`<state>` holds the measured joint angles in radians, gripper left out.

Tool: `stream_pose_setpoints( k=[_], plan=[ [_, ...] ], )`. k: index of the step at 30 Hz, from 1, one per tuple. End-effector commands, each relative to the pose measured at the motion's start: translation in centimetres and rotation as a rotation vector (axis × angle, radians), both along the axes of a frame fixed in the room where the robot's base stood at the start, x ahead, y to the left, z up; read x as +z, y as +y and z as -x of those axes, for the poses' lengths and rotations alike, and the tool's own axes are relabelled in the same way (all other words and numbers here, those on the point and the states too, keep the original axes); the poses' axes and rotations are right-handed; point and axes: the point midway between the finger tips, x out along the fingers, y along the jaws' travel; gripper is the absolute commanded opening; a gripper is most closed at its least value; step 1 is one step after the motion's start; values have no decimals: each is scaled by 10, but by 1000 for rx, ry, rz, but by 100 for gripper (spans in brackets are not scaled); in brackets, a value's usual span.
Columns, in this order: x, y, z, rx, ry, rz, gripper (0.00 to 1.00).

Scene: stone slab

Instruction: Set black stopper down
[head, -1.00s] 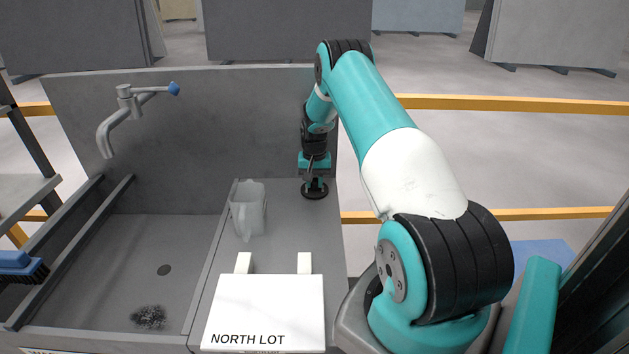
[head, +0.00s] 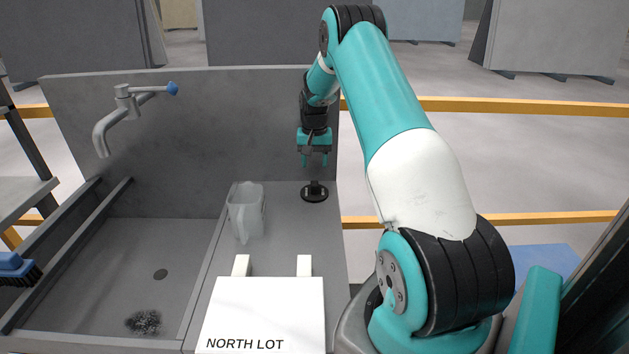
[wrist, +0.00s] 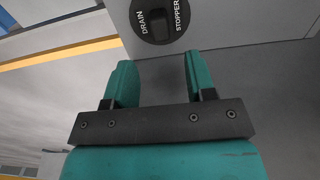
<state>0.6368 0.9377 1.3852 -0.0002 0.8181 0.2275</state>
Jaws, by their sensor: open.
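The black stopper (head: 314,193) stands upright on the grey counter strip (head: 283,238) right of the sink, near the back wall. It is a round disc with a knob on top. In the wrist view the stopper (wrist: 160,17) shows white lettering, "DRAIN STOPPER", and is partly cut off by the top edge. My gripper (head: 314,164) is above the stopper and apart from it. In the wrist view my gripper (wrist: 156,75) has its two teal fingers spread with nothing between them.
A clear jug (head: 246,212) stands on the counter left of the stopper. A white "NORTH LOT" board (head: 265,312) is in front. The sink (head: 110,265) with a drain hole and a dark scouring pad lies left, under a tap (head: 122,112). A yellow rail (head: 480,105) runs behind.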

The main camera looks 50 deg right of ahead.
Motion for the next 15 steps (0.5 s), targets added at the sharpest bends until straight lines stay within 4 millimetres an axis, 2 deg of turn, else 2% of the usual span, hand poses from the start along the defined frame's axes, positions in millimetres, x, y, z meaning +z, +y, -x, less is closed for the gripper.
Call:
stream_pose_setpoints(
  k=[3,6,11,13,15],
  plan=[
    [19,0,0,0,-1,2,51],
    [30,0,0,0,0,0,51],
    [38,1,0,2,1,-1,51],
    [42,8,-2,19,-4,-2,51],
    [53,26,-7,64,-13,-5,51]
  ],
)
